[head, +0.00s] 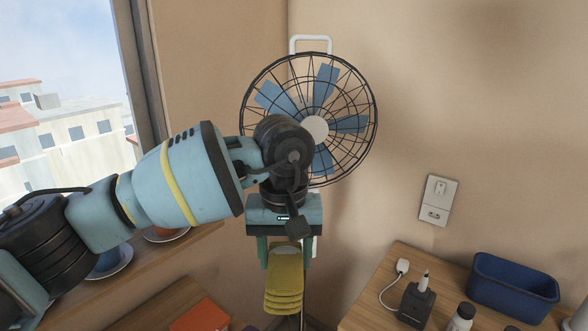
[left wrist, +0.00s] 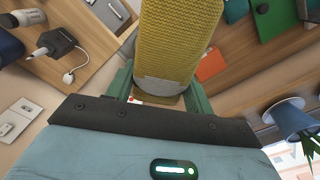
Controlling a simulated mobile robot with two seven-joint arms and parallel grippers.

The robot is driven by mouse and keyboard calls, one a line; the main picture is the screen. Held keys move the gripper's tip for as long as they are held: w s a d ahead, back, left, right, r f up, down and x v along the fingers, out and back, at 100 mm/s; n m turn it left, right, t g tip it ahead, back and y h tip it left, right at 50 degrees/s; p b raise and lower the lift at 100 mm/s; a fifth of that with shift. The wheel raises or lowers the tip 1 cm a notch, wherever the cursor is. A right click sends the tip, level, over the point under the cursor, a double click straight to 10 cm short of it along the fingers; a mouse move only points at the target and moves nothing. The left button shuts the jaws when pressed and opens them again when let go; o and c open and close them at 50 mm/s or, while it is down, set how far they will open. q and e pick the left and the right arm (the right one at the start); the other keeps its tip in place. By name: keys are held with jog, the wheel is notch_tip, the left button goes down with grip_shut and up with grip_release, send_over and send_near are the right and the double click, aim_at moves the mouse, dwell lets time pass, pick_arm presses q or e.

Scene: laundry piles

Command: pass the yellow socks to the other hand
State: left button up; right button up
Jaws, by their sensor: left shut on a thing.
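My left gripper (head: 284,256) points down in front of the fan in the head view. It is shut on the yellow socks (head: 284,287), which hang below its green fingers as a ribbed, folded bundle. In the left wrist view, the yellow socks (left wrist: 182,40) reach up out of the picture from between the green fingers of the left gripper (left wrist: 158,88). A greyish end of the bundle sits between the fingers. My right gripper is in neither view.
A standing fan (head: 315,125) is behind my left gripper. At right, a wooden table (head: 372,297) holds a blue bin (head: 513,288), a dark charger-like block (head: 416,302) and a bottle (head: 461,317). A window sill (head: 185,243) with pots lies at left. An orange item (head: 202,314) is lower left.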

pick_arm(q)
jog(key=s+a+f, duration=0.3)
jog(key=a+f, duration=0.1)
jog(key=a, duration=0.6)
jog(key=s+a+f, duration=0.3)
jog(key=a+f, duration=0.2)
jog(key=a, duration=0.5)
jog(key=shift+f, duration=0.2)
jog(key=w+d+m, duration=0.1)
jog(key=w+d, duration=0.1)
jog(key=d, duration=1.1)
jog(key=w+d+m, duration=0.1)
jog(key=w+d, duration=0.1)
jog(key=d, duration=1.2)
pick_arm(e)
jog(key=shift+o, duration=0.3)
